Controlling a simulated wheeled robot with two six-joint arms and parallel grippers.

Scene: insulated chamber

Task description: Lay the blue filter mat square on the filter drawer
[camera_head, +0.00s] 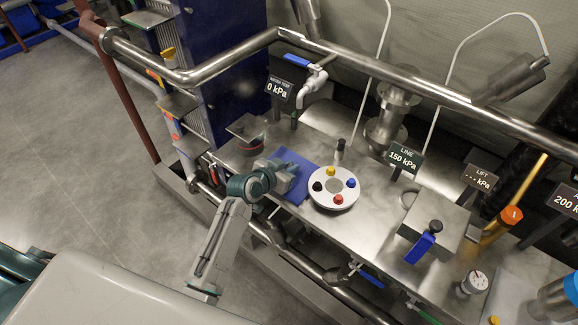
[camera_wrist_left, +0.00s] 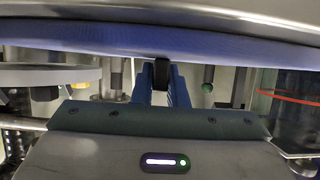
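The blue filter mat (camera_head: 303,165) is a flat blue sheet on or just above the steel bench, left of the white disc. In the left wrist view it is a wide blue band (camera_wrist_left: 230,52) across the top. My left gripper (camera_head: 284,180) is over its near-left part and hides some of it. In the left wrist view the fingers (camera_wrist_left: 161,78) are close together at the mat, with a small black piece between them. The gripper looks shut on the mat, though the contact is partly hidden. I cannot clearly identify the filter drawer. My right gripper is not seen.
The white disc (camera_head: 320,195) with coloured knobs stands right beside the mat. A steel plate (camera_head: 246,126) and a blue cabinet (camera_head: 215,75) are at the left. A steel rail (camera_head: 235,61) crosses above the bench. A steel box with a blue lever (camera_head: 419,248) stands to the right.

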